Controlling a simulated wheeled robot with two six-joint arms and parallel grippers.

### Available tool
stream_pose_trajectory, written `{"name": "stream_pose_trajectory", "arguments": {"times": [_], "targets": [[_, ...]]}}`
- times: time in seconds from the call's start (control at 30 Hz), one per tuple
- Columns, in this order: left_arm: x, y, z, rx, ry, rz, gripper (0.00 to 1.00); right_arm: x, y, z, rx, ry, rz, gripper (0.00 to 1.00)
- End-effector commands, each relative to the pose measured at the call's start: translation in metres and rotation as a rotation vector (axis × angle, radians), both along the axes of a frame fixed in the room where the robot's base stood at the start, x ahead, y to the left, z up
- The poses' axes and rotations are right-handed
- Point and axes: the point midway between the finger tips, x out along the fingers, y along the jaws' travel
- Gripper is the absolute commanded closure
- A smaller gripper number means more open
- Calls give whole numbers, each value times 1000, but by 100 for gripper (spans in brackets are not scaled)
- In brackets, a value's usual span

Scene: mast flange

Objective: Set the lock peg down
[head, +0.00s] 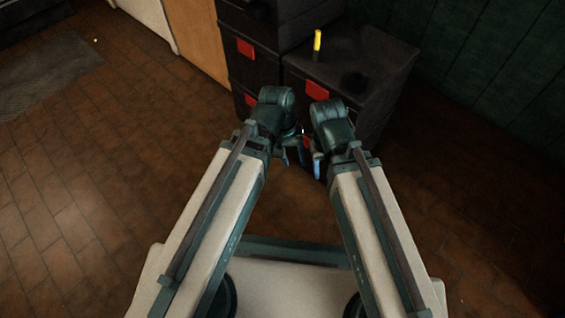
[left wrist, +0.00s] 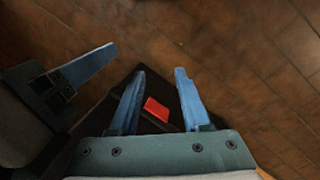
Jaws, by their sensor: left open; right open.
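A slim yellow peg (head: 317,45) stands upright on top of a black box stack, near its back left part; I take it to be the lock peg. My left gripper (head: 292,158) is open and empty, low in front of the boxes and well apart from the peg. Its two blue fingers (left wrist: 160,72) show spread in the left wrist view with nothing between them at the tips. My right gripper (head: 314,165) is close beside it, open, partly hidden by its own arm. One blue finger of it (left wrist: 88,65) shows in the left wrist view.
The black box (head: 388,62) under the peg also bears a dark round thing (head: 355,82), hard to make out. A taller black stack (head: 262,66) with red labels adjoins it on the left. A dark green wall (head: 490,65) is behind right. The tiled floor (head: 90,190) at left is clear.

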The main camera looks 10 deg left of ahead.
Motion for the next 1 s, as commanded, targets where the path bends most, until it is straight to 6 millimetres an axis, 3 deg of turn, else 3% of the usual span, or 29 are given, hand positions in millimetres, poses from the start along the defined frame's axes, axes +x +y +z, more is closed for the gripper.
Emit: {"name": "stream_pose_trajectory", "arguments": {"times": [0.1,0.23,0.67,0.87,1.0], "targets": [[-16,14,-5,168,-32,-232,53,0,0,0,0,0,0,50],[-21,25,-4,270,-43,-368,53,0,0,0,0,0,0,50],[-21,29,-1,301,-44,-409,53,0,0,2,0,0,0,50],[-21,29,22,301,-44,-409,53,0,0,26,0,1,2,50],[-22,29,58,301,-43,-412,53,0,0,61,-1,1,6,50]]}}
